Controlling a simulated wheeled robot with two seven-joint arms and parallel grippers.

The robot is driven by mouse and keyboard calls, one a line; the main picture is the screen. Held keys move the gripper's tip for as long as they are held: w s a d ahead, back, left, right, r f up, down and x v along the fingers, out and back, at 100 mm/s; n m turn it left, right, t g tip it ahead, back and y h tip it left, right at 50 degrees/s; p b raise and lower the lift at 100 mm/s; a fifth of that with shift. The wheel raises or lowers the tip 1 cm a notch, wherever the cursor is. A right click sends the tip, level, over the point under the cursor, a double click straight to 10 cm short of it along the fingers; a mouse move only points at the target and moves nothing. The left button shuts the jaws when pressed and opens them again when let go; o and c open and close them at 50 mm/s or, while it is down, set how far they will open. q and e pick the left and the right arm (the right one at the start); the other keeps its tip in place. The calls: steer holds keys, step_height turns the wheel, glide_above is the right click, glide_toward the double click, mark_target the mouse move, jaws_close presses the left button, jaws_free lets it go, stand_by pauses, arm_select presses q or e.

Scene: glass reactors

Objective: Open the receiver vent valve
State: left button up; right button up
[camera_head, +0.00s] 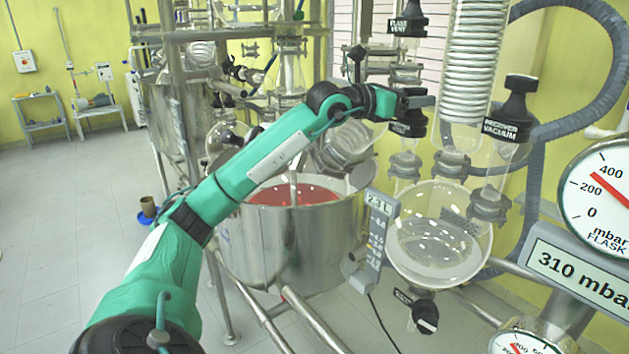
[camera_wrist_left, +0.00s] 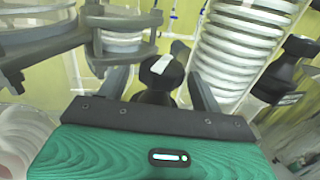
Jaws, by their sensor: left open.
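A black valve knob (camera_head: 408,128) stands on a glass branch above the round receiver flask (camera_head: 437,235). Its label is mostly hidden by my gripper, so I cannot read it. My left gripper (camera_head: 418,101) is at the top of this knob. In the left wrist view the black knob (camera_wrist_left: 160,73), with a white mark on top, sits between the two open fingers of my left gripper (camera_wrist_left: 158,84). One finger is on each side of it; I cannot tell if they touch it. My right gripper is not in view.
A RECEIVER VACUUM knob (camera_head: 507,120) is to the right, beside the coiled glass condenser (camera_head: 470,60). A FLASK VENT knob (camera_head: 408,22) is above. A steel bath (camera_head: 290,245) stands under my arm. A display (camera_head: 580,272) reads 310 mbar.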

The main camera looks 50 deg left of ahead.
arm_select(q)
steer(key=shift+a+m+g+h, duration=0.1)
steer(key=shift+m+g+h, duration=0.2)
steer(key=shift+m+h, duration=0.45)
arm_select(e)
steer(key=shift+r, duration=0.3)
arm_select(q)
steer(key=shift+w+h, duration=0.1)
steer(key=shift+h, duration=0.35)
